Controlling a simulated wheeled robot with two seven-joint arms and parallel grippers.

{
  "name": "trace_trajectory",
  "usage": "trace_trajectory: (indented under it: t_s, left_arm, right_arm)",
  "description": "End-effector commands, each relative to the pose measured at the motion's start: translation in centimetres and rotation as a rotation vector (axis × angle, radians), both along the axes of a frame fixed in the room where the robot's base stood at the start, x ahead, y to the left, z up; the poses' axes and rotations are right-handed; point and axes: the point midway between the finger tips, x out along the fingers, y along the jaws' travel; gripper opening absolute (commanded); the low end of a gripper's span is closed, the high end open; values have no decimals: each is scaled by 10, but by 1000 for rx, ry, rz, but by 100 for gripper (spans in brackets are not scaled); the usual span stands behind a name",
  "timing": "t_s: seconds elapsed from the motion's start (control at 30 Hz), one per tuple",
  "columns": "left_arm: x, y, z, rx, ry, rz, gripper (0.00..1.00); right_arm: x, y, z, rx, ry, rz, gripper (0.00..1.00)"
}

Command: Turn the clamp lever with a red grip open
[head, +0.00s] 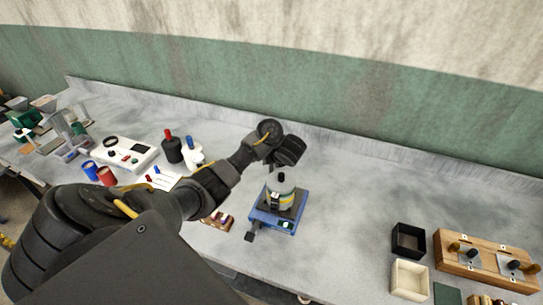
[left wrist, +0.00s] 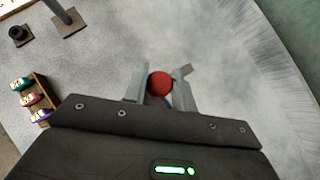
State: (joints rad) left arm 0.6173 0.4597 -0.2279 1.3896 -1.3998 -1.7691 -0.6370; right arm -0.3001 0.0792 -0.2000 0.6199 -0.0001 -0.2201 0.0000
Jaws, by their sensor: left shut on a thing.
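In the left wrist view, the round red grip (left wrist: 160,84) sits between the two grey fingers of my left gripper (left wrist: 159,88), which is shut on it. The lever below the grip is mostly hidden by the fingers and the hand, so its angle cannot be read. In the head view my left gripper (head: 289,152) is a dark shape at the end of the arm, above and behind the canister; its fingertips and the red grip do not show there. My right gripper is in neither view.
A grey canister with a black knob (head: 281,177) stands on a blue base (head: 262,222). A small rack of coloured vials (left wrist: 36,101) is nearby. Bottles (head: 172,150) stand to the left; black (head: 408,228) and cream (head: 410,268) boxes and a wooden block (head: 450,236) lie right.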

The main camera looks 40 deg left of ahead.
Motion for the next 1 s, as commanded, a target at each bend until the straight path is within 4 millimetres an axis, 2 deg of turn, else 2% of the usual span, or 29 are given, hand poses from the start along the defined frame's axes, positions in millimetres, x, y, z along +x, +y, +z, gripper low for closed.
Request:
trace_trajectory:
  t_s: [0.5,0.53,0.67,1.0]
  left_arm:
    - [0,1,0,1,-1,15,4]
    - [0,1,0,1,-1,15,30]
    - [0,0,0,1,-1,15,47]
    - [2,-4,2,-1,-2,9,48]
  right_arm:
    - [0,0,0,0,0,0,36]
    - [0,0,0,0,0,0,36]
    - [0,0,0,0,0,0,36]
    - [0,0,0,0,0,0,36]
